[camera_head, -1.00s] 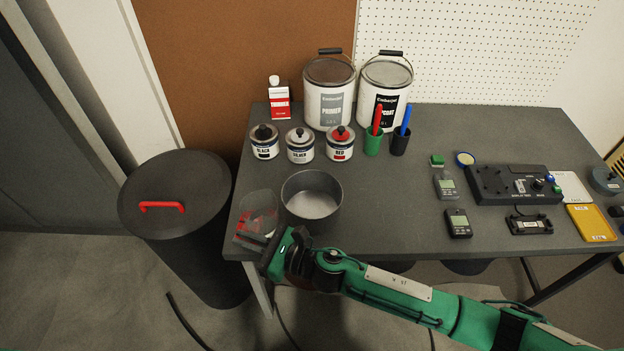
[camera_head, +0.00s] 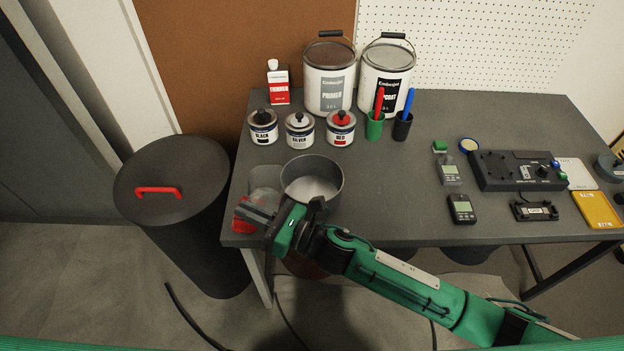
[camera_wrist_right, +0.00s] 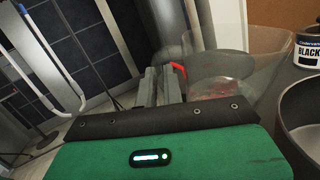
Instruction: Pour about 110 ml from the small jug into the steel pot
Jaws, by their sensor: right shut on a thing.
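The small jug (camera_head: 266,178) is clear, with red showing near its lower left part in the head view. It is at the table's left front corner, just left of the steel pot. My right gripper (camera_head: 254,213) is shut on it, and the fingers cover part of it. In the right wrist view the clear jug (camera_wrist_right: 225,65) is just beyond and right of the gripper (camera_wrist_right: 160,86); its exact tilt and liquid level are hard to tell. The open grey steel pot (camera_head: 333,183) stands upright, and its rim also shows in the wrist view (camera_wrist_right: 291,118). My left gripper is out of view.
Small tins, black (camera_head: 263,128), silver (camera_head: 299,130) and red (camera_head: 340,129), stand behind the pot, with two large paint cans (camera_head: 329,85) further back. A dark bin (camera_head: 180,235) with a red-handled lid stands left of the table.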

